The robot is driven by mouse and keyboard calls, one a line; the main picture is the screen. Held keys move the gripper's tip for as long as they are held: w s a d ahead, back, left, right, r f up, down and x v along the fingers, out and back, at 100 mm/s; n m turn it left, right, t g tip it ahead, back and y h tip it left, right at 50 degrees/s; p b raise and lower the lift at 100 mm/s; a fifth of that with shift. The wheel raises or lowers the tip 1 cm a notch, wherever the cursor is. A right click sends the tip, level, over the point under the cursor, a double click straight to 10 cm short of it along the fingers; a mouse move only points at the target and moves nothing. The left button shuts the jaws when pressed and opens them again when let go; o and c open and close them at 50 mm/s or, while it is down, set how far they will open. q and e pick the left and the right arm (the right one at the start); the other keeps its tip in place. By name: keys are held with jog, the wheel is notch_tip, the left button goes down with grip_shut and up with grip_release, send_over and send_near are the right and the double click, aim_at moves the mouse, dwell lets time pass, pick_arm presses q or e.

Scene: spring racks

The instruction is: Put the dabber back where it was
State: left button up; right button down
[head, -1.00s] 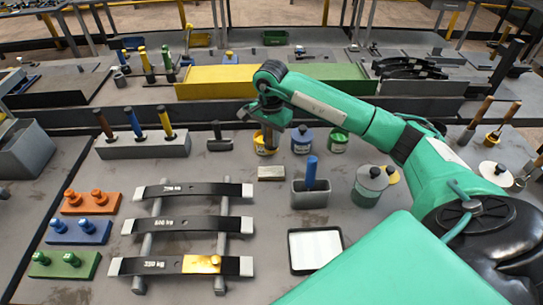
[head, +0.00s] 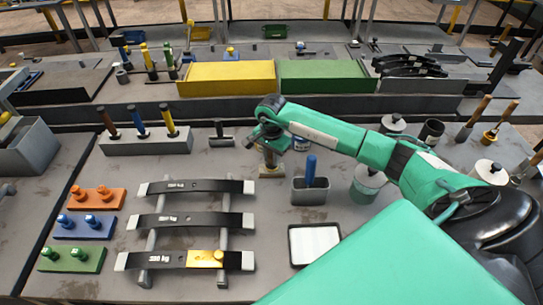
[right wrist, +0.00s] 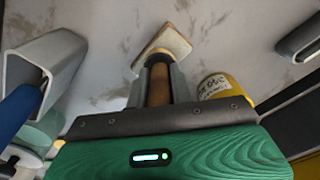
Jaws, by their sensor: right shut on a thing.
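The dabber (right wrist: 160,85) has a brown handle and a dark band near its tip. My right gripper (right wrist: 157,92) is shut on it. In the head view my right gripper (head: 270,148) is over a small pale block (head: 271,172) on the bench. In the right wrist view the dabber's tip overlaps this block (right wrist: 166,46); I cannot tell whether they touch. My left gripper is not in view.
A grey holder (head: 309,195) with a blue-handled tool (head: 310,172) stands close to the right of the block. A blue pot (head: 302,143) is partly covered by my arm. A rack of black springs (head: 190,221) is at the left. A white pad tray (head: 291,247) lies in front.

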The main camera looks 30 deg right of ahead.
jog(key=shift+f, duration=0.2)
jog(key=c, duration=1.2)
grip_release()
jog(key=shift+r, duration=0.1)
jog(key=shift+c, duration=0.2)
jog(key=shift+r, duration=0.45)
notch_tip(320, 180, up, 10)
jog(key=b, duration=0.3)
jog(key=shift+r+b, duration=0.25)
jog(key=shift+b, duration=0.15)
jog(key=shift+r, duration=0.45)
